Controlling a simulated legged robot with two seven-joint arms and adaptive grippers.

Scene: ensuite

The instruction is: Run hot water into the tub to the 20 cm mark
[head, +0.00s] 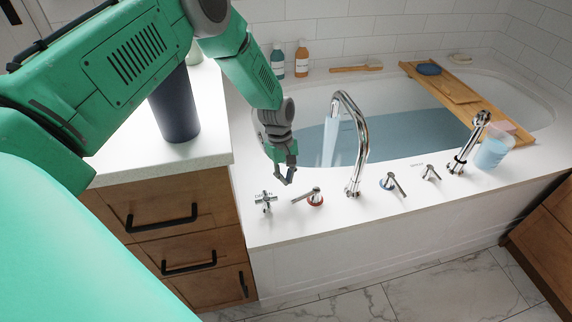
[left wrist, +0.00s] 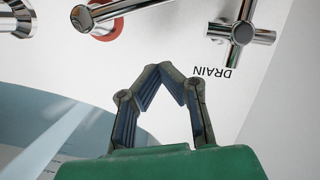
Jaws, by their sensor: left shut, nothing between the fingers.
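The white tub (head: 300,262) holds blue water (head: 405,132). A stream runs into it from the tall chrome spout (head: 362,130). On the deck stand a lever with a red ring (head: 315,198), a lever with a blue ring (head: 390,183) and a cross handle marked DRAIN (head: 265,203). My left gripper (head: 288,181) is shut and empty above the deck, near the drain handle and the red-ringed lever. In the left wrist view, its fingertips (left wrist: 168,70) meet below the red-ringed lever (left wrist: 115,12) and drain handle (left wrist: 242,32), apart from both. I cannot read a depth mark. My right gripper is not in view.
A hand shower (head: 468,143) and another small lever (head: 431,173) stand at right. A wooden caddy (head: 425,75) crosses the tub. A dark cylinder (head: 175,105) stands on the counter (head: 215,140) by my left arm.

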